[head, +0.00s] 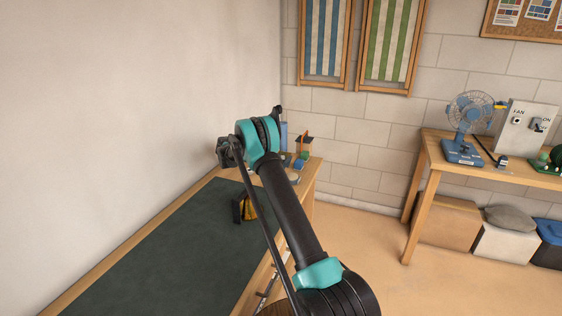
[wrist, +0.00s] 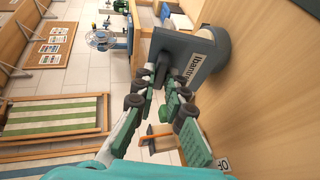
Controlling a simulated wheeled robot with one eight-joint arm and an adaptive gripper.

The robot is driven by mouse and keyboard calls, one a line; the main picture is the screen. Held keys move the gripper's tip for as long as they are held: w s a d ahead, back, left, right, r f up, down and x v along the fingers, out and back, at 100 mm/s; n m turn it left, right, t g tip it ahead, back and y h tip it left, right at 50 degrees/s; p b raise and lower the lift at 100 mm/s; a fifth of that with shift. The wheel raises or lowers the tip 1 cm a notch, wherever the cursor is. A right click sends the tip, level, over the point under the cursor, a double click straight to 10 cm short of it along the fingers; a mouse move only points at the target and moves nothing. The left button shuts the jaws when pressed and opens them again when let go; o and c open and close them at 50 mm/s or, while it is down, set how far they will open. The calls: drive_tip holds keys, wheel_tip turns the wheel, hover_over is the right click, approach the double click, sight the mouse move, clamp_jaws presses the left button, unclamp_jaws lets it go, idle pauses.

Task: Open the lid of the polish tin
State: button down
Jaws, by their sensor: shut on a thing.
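The green-padded fingers hide much of the tab, and I cannot tell how far the lid is raised.
The bench has a dark green mat (head: 150,260) with a black and yellow thing (head: 249,207) on it. Small items stand at the bench's far end. A fan (head: 466,125) and a switch panel (head: 526,128) stand on another table, with boxes under it.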

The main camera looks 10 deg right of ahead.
drive_tip(key=shift+w+a+f+n+g+h, duration=0.2)
drive_tip(key=shift+w+a+n+h, duration=0.1)
drive_tip(key=shift+h, duration=0.3)
drive_tip(key=shift+w+a+f+n+g+h, duration=0.15)
drive_tip(key=shift+a+f+h, duration=0.15)
drive_tip(key=shift+h, duration=0.3)
drive_tip(key=shift+w+a+f+n+g+h, duration=0.15)
drive_tip(key=shift+w+a+n+h, duration=0.15)
drive_tip(key=shift+h, duration=0.3)
drive_tip(key=c, duration=1.6)
unclamp_jaws()
drive_tip(key=shift+o, duration=0.2)
